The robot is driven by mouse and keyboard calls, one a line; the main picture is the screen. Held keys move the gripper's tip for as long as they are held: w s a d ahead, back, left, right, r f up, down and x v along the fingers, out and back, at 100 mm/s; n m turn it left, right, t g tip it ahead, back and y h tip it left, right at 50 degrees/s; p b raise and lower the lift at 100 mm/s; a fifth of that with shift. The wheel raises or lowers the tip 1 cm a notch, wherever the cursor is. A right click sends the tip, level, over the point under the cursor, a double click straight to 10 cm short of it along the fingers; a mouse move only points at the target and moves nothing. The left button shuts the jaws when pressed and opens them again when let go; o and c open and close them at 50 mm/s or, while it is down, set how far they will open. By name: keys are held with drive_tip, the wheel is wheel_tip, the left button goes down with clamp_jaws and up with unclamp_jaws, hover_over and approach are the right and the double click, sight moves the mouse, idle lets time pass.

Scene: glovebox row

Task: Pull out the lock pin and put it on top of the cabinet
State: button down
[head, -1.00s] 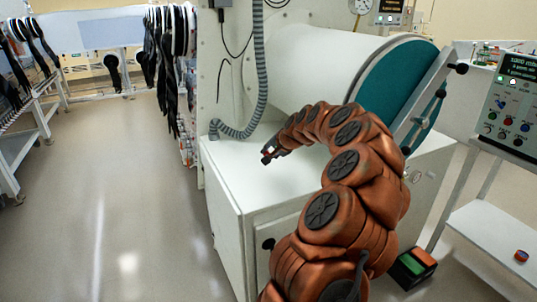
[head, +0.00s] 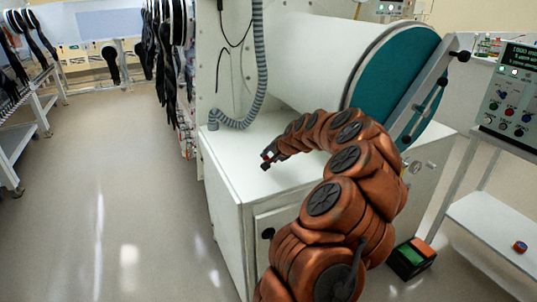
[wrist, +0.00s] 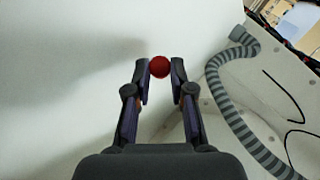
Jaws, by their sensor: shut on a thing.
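The lock pin shows as a round red knob (wrist: 160,67) in the wrist view. My gripper (wrist: 160,76) is shut on it, with one finger on each side. The rest of the pin is hidden behind the knob. In the head view my gripper (head: 267,160) is over the white top of the cabinet (head: 232,158), near its left front edge. I cannot tell whether the pin touches the top.
A grey ribbed hose (head: 262,75) comes down to the back left of the cabinet top and lies right of my gripper in the wrist view (wrist: 232,105). A white chamber with a teal round door (head: 398,72) stands behind. Open floor (head: 120,200) lies left.

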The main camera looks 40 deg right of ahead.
idle(0.4)
drive_tip(key=c, duration=0.9)
unclamp_jaws()
drive_tip(key=v, duration=1.2)
